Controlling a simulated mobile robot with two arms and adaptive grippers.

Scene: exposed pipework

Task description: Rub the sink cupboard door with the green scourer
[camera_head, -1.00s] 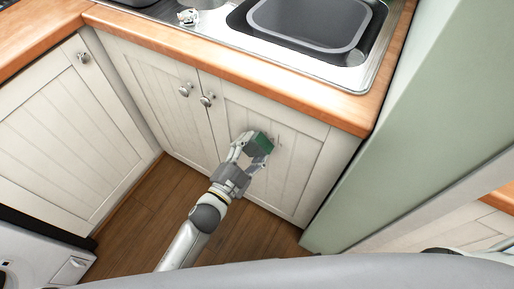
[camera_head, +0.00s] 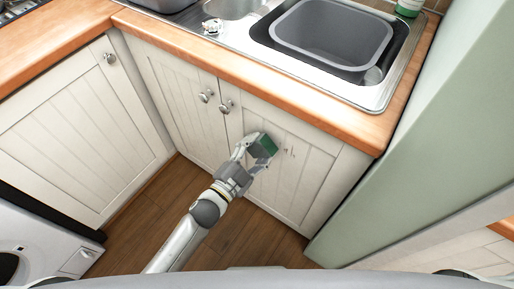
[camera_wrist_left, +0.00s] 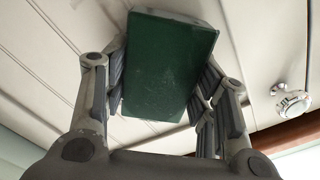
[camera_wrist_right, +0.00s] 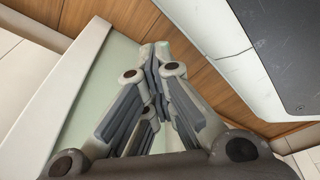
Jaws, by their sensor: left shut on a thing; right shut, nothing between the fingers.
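The green scourer (camera_head: 263,146) is a dark green block. My left gripper (camera_head: 254,148) is shut on it in front of the right-hand sink cupboard door (camera_head: 310,162). The left wrist view shows the scourer (camera_wrist_left: 168,65) between the fingers, close to the cream boarded door; I cannot tell for sure whether it touches. Small dark marks (camera_head: 288,152) show on the door just right of the scourer. In the right wrist view my right gripper (camera_wrist_right: 155,62) is shut and empty, away from the cupboard.
The wooden worktop (camera_head: 290,108) with the steel sink and grey basin (camera_head: 333,36) overhangs the doors. Round knobs (camera_head: 225,107) stick out near the door gap. A pale green panel (camera_head: 425,130) stands at right, a white appliance (camera_head: 45,245) at lower left. The wooden floor is clear.

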